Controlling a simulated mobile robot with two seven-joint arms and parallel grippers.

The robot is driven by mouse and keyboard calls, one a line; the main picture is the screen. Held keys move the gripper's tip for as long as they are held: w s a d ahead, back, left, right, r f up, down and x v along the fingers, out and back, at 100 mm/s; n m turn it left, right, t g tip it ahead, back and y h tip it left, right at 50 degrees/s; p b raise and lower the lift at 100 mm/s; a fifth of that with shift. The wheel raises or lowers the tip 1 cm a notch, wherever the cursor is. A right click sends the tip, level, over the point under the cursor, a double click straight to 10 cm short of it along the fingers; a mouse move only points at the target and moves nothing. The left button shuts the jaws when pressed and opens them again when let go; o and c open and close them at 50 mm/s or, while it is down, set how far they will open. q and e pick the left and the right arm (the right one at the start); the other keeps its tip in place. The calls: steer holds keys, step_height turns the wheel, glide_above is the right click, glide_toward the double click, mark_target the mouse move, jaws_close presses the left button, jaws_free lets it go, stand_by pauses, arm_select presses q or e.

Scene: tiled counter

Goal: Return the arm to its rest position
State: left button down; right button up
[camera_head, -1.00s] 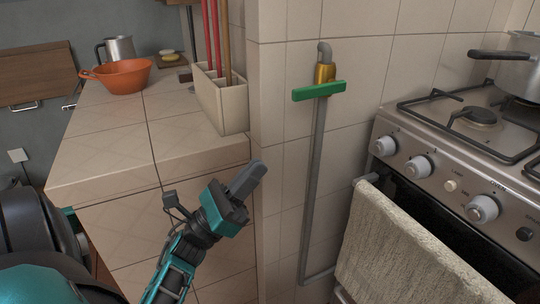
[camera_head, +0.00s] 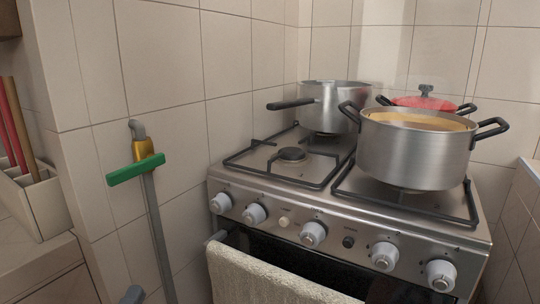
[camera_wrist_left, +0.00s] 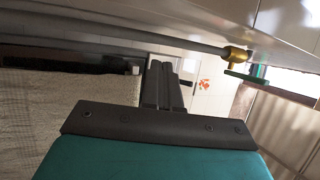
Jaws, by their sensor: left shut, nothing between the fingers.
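In the head view only the dark fingertip end of my left gripper (camera_head: 133,295) shows at the bottom edge, left of the stove. In the left wrist view the left gripper's fingers (camera_wrist_left: 162,85) lie together, shut and empty. The green valve handle (camera_head: 136,169) on the brass valve (camera_head: 149,156) sits crosswise to the grey pipe (camera_head: 160,240) on the tiled wall. The gripper is below the handle and apart from it. In the wrist view the brass valve (camera_wrist_left: 237,55) and green handle (camera_wrist_left: 245,77) show at the right. My right gripper is not in view.
The stove (camera_head: 340,232) carries a large steel pot (camera_head: 415,155), a saucepan (camera_head: 332,103) and a red-lidded pot (camera_head: 425,102). A towel (camera_head: 265,280) hangs on its front bar. A holder (camera_head: 35,205) with boards stands on the left counter.

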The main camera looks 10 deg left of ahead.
arm_select(q)
steer(key=s+d+f+n+g+h+p, duration=0.1)
steer(key=s+d+f+n+g+h, duration=0.1)
steer(key=s+d+f+n+g, duration=0.4)
steer(key=s+d+f+n+g+h, duration=0.2)
steer(key=d+f+n+g, duration=0.3)
steer(key=d+f+n, duration=0.4)
steer(key=s+a+r+m+y+p, duration=0.1)
steer(key=a+r+p, duration=0.2)
steer(key=r+p, duration=0.8)
steer(key=p, duration=0.5)
steer(key=shift+s+r+t+y, duration=0.15)
steer(key=shift+s+t+y, duration=0.15)
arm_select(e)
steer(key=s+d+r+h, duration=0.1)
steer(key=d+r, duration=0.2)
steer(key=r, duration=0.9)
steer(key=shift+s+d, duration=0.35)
arm_select(q)
steer(key=shift+a, duration=0.1)
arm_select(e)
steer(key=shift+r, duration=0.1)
